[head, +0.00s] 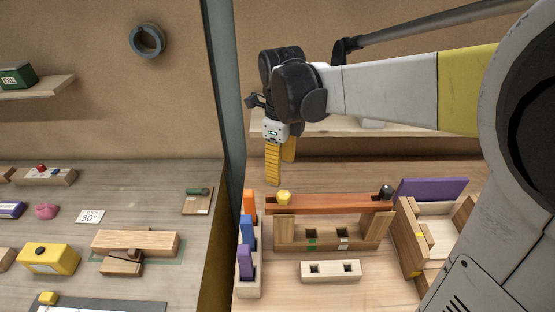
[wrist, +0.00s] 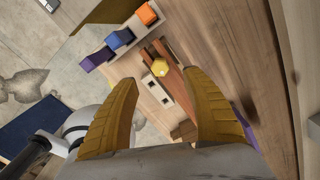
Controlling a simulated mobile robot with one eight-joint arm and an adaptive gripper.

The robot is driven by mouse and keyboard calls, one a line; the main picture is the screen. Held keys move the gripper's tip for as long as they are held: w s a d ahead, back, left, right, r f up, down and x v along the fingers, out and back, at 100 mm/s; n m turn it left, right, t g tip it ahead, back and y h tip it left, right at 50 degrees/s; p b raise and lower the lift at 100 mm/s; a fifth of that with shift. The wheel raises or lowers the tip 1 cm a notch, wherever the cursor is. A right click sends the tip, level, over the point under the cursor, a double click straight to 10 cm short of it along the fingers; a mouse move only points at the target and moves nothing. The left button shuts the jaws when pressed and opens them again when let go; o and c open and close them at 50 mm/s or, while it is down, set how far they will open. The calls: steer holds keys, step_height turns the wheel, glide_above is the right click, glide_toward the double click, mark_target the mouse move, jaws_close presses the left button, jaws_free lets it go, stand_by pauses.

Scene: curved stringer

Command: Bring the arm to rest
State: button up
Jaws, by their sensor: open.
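My gripper (head: 281,160) hangs with its yellow fingers pointing down, above the back left of the wooden assembly on the right bench. In the wrist view its two fingers (wrist: 161,105) are spread apart with nothing between their tips. My arm reaches in from the right, held level above the bench. Below the gripper, a reddish-brown bar (head: 330,204) lies across a wooden stand (head: 286,232). A yellow knob (head: 284,197) is on the bar's left end and a black knob (head: 386,192) on its right end. The fingers appear apart from the bar.
A rack (head: 247,277) with orange, blue and purple blocks stands left of the stand. A two-hole wooden block (head: 331,270) lies in front. A wooden box (head: 410,240) and a purple panel (head: 432,189) are at right. A vertical divider (head: 226,100) separates the left bench.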

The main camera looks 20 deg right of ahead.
steer(key=shift+r, duration=0.55)
steer(key=shift+s+f+n+b, duration=0.3)
steer(key=shift+s+n+b, duration=0.1)
steer(key=shift+n, duration=0.2)
steer(key=s+f+n+t+b, duration=0.3)
steer(key=s+f+n+b, duration=0.2)
steer(key=n, duration=0.7)
steer(key=s+f+n+t+b, duration=0.4)
steer(key=s+f+n+b, duration=0.2)
steer(key=n, duration=0.7)
steer(key=shift+s+d, duration=0.35)
steer(key=shift+s, duration=0.3)
